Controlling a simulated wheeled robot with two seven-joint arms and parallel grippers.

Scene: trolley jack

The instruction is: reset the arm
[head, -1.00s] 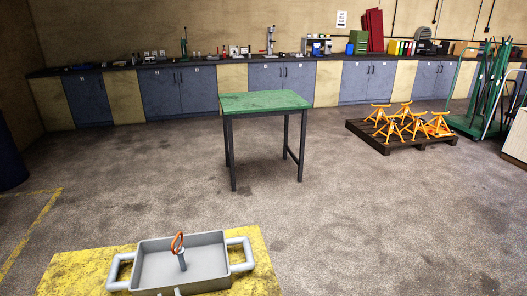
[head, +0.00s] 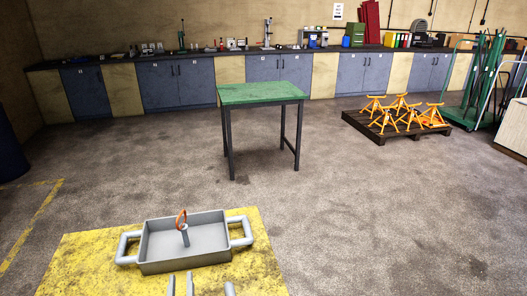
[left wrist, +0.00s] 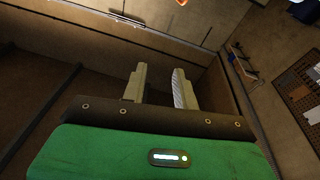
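The left gripper (head: 181,284) seems to show at the bottom of the head view as two pale grey fingertips, in front of a grey tray. In the left wrist view its two fingers (left wrist: 158,86) stand apart with nothing between them, beyond my green wrist housing. The grey tray (head: 158,267) has a tube handle at each side and sits on a yellow worn surface (head: 85,260). An upright grey post with an orange ring (head: 181,219) stands in the tray. I cannot make out my right gripper.
A third pale piece (head: 229,289) at the bottom edge cannot be identified. A green-topped table (head: 262,93) stands ahead on open concrete floor. A pallet (head: 400,132) with several orange jack stands and a green rack (head: 480,95) are at right. Workbenches line the back wall.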

